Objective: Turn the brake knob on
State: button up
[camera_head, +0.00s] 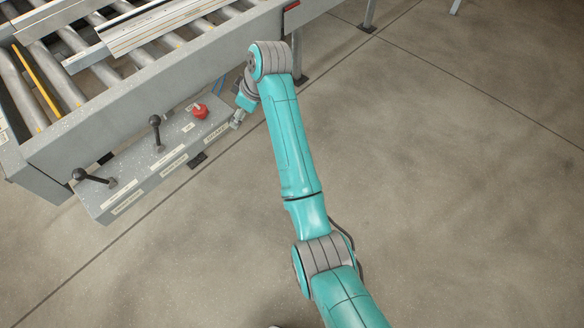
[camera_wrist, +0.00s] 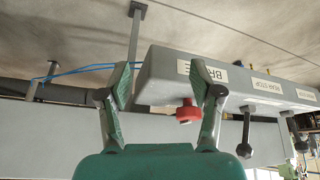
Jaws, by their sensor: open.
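The brake knob (camera_head: 199,111) is a red knob on the grey control box (camera_head: 140,168) along the side of the bench. In the wrist view the red knob (camera_wrist: 187,112) shows between my fingers, close to the right finger and partly behind it. A label reading as BRAKE (camera_wrist: 203,73) is on the box near it. My gripper (camera_head: 237,121) is just right of the knob in the head view, at the box's right end. In the wrist view my gripper (camera_wrist: 168,80) has its two fingers spread with nothing held. I cannot tell how the knob is turned.
Two black-handled levers, one in the middle (camera_head: 155,123) and one at the left (camera_head: 82,175), stand on the same box. The roller bench (camera_head: 100,120) carries long profiles (camera_head: 160,25). Blue cables (camera_wrist: 85,69) run near the box's end. The floor at right is clear.

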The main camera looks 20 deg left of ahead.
jog(key=s+d+f+m+t, duration=0.2)
jog(key=d+f+m, duration=0.3)
jog(key=d+f, duration=0.9)
jog(key=shift+s+d+f+t, duration=0.15)
jog(key=shift+d+f+t, duration=0.45)
jog(key=shift+f, duration=1.15)
jog(key=shift+a+f, duration=0.1)
